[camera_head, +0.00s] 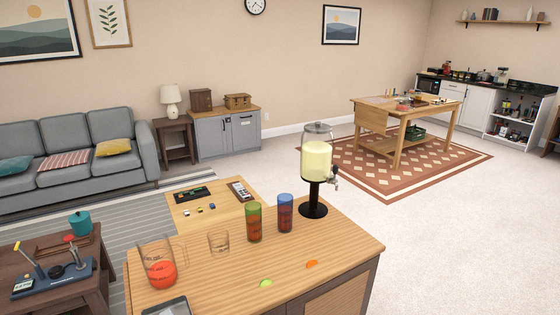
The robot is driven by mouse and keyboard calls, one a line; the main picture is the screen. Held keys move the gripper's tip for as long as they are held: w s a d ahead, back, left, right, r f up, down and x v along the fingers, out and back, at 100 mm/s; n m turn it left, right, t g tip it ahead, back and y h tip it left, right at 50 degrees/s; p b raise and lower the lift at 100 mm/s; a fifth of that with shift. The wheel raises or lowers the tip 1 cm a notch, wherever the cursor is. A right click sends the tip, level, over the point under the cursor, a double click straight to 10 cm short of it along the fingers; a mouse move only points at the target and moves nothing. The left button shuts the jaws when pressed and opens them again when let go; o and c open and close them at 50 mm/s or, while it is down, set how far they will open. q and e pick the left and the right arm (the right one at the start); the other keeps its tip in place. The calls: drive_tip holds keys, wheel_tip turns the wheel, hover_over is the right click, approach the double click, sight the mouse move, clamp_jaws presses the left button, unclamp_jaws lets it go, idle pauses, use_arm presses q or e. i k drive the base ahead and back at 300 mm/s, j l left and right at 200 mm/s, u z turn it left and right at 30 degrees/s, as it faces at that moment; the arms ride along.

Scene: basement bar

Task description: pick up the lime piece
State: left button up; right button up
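The lime piece (266,283) is a small light-green slice. It lies flat on the wooden counter top (331,248), near the counter's front edge. An orange piece (312,264) lies a little to its right and farther back, apart from it. Nothing covers the lime piece. Neither of my grippers shows in the head view.
Behind the lime stand a green-rimmed cup (254,222), a blue cup (286,213) and a drink dispenser (316,163) on a black stand. To the left are a clear glass (218,242), a pitcher (158,262) with red contents and a grey tray (167,308). Counter around the lime is clear.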

sight(266, 282)
drive_tip(key=u, duration=0.45)
drive_tip(key=i+l+u, duration=0.2)
drive_tip(key=l+u, duration=0.3)
drive_tip(key=i+l+u, duration=0.1)
drive_tip(key=l+u, duration=0.35)
drive_tip(key=l, duration=0.2)
drive_tip(key=l+u, duration=0.5)
drive_tip(key=l, duration=0.15)
